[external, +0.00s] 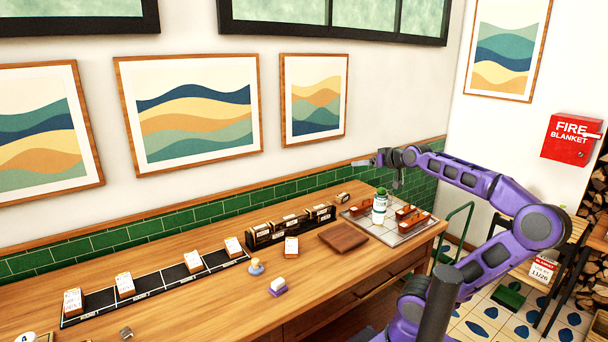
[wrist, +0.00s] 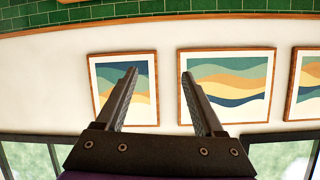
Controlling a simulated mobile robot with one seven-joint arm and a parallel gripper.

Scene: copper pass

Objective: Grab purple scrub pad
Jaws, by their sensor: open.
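A small purple pad (external: 277,291) lies on the wooden counter (external: 205,288) near its front edge, with a white block on top of it. It is not in the wrist view. My gripper (external: 366,162) is raised above the far right part of the counter, well apart from the pad. In the wrist view my gripper (wrist: 160,76) is open with nothing between its fingers, facing the wall and its framed pictures.
A small blue and tan object (external: 256,267) stands near the pad. A long black tray (external: 155,288) with several cards lies left. A brown folded item (external: 343,237) and a tray (external: 414,237) with a green-topped bottle (external: 380,207) are right.

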